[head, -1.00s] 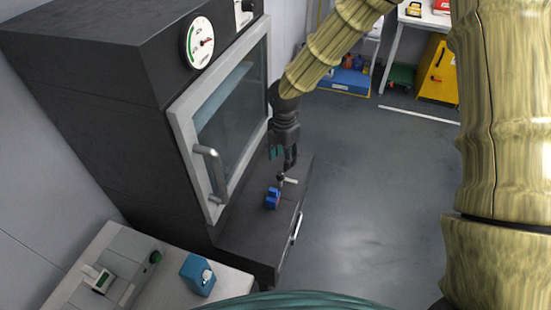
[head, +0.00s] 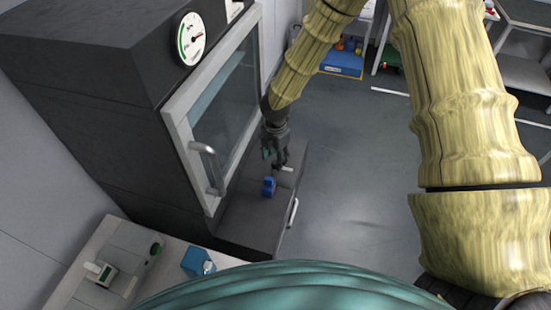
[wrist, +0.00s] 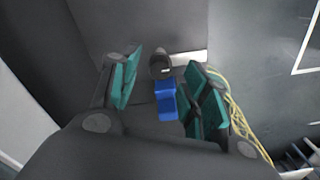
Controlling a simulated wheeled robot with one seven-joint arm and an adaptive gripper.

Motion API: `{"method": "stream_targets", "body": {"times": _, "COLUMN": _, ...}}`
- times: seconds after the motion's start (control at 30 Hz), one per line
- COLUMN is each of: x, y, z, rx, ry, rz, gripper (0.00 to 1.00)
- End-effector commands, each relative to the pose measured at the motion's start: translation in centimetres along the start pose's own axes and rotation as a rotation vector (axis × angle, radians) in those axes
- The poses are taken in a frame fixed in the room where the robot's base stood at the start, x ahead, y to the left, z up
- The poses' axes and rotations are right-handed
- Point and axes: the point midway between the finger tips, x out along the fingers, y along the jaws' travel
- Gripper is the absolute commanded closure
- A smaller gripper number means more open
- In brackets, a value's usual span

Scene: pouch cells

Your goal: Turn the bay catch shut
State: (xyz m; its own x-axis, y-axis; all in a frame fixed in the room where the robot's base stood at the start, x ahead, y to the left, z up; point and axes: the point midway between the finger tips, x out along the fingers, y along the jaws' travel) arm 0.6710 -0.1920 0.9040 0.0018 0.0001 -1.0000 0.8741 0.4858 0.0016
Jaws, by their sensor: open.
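The bay catch, a dark round knob (wrist: 160,66) with a pale bar lever (wrist: 190,58), stands on the top of the low dark bay below the oven door. In the head view its pale lever (head: 287,169) sticks out to the right beside my fingertips. My gripper (head: 275,160) is pointed down at it. In the wrist view my gripper (wrist: 163,76) is open, with teal-padded fingers on either side of the knob. I cannot tell whether a finger touches it. A blue block-like piece (wrist: 166,100) sits next to the knob; it also shows in the head view (head: 268,187).
The oven door (head: 222,110) with its bar handle (head: 208,165) stands close left of my gripper. A drawer handle (head: 292,212) is on the bay's front. A bench with a blue box (head: 196,262) is at lower left. The floor to the right is clear.

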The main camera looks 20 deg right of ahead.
Motion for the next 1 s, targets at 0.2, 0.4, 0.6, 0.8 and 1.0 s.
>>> {"method": "stream_targets", "body": {"times": 0.2, "x": 1.6, "y": 0.0, "z": 0.0, "rx": -0.001, "ry": 0.000, "rz": -0.001, "gripper": 0.54}}
{"method": "stream_targets", "body": {"times": 0.4, "x": 2.3, "y": 0.0, "z": 0.0, "rx": 0.001, "ry": 0.000, "rz": 0.000, "gripper": 0.54}}
{"method": "stream_targets", "body": {"times": 0.6, "x": 2.3, "y": 0.0, "z": 0.0, "rx": 0.001, "ry": 0.000, "rz": 0.000, "gripper": 0.54}}
{"method": "stream_targets", "body": {"times": 0.8, "x": 2.3, "y": 0.0, "z": 0.0, "rx": 0.000, "ry": 0.000, "rz": 0.000, "gripper": 0.81}}
{"method": "stream_targets", "body": {"times": 1.0, "x": 2.3, "y": 0.0, "z": 0.0, "rx": 0.001, "ry": 0.000, "rz": 0.000, "gripper": 1.00}}
